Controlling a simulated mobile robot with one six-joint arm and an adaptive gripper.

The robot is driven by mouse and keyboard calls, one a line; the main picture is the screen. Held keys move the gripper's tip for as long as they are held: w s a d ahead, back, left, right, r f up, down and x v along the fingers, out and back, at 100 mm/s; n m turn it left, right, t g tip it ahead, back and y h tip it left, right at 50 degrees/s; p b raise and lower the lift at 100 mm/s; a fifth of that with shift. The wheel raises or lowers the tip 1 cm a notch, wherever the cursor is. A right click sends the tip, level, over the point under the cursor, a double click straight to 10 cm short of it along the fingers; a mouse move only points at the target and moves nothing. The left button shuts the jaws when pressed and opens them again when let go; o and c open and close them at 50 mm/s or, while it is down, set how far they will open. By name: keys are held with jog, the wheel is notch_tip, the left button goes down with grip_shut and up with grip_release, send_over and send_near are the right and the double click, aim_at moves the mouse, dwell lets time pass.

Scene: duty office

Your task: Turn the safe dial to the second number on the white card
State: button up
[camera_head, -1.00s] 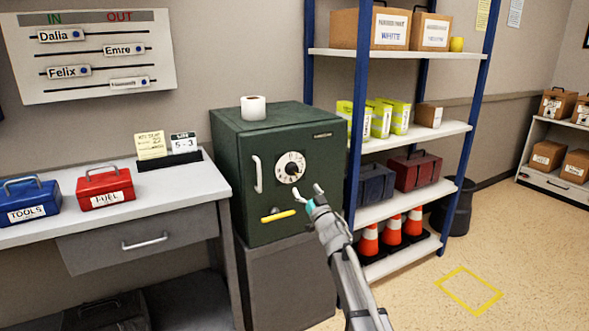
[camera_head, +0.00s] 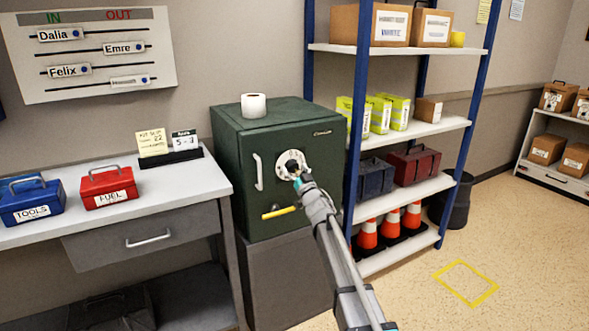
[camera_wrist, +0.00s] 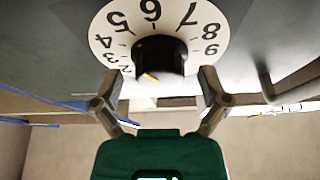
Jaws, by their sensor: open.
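The dark green safe (camera_head: 240,160) stands on a grey base. Its white dial (camera_head: 281,160) is partly covered by my gripper (camera_head: 297,174) in the head view. In the wrist view the numbered dial (camera_wrist: 186,28) shows with a black knob (camera_wrist: 160,56) at its centre. An orange mark is at the knob's lower edge. My gripper (camera_wrist: 158,82) is open, a fingertip on each side of the knob, with gaps visible. The white card (camera_head: 185,142) stands on the desk beside a yellowish card (camera_head: 153,142). It reads 5 first; its second number looks like 3 but is blurred.
The safe has a pale vertical handle (camera_head: 258,172) and a yellow lever (camera_head: 278,212). A paper roll (camera_head: 253,105) sits on top. A blue-post shelf (camera_head: 412,190) stands close on the right, near my arm. The desk (camera_head: 150,205) is on the left.

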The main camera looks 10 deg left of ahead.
jog(key=shift+c, duration=0.2)
jog(key=c, duration=1.1)
jog(key=shift+n, duration=0.4)
jog(key=n+g+y, duration=0.1)
jog(key=n, duration=0.3)
jog(key=n+g+y+p, duration=0.1)
jog(key=n+g+y, duration=0.1)
jog(key=n, duration=0.2)
jog(key=shift+w+r+n, duration=0.1)
jog(key=shift+n, duration=0.2)
jog(key=n+g+p, duration=0.1)
jog(key=n, duration=0.2)
jog(key=n+g+y+p, duration=0.1)
jog(key=n+g, duration=0.1)
jog(key=n, duration=0.1)
jog(key=shift+n, duration=0.4)
jog(key=shift+g, duration=0.3)
jog(key=o, duration=1.1)
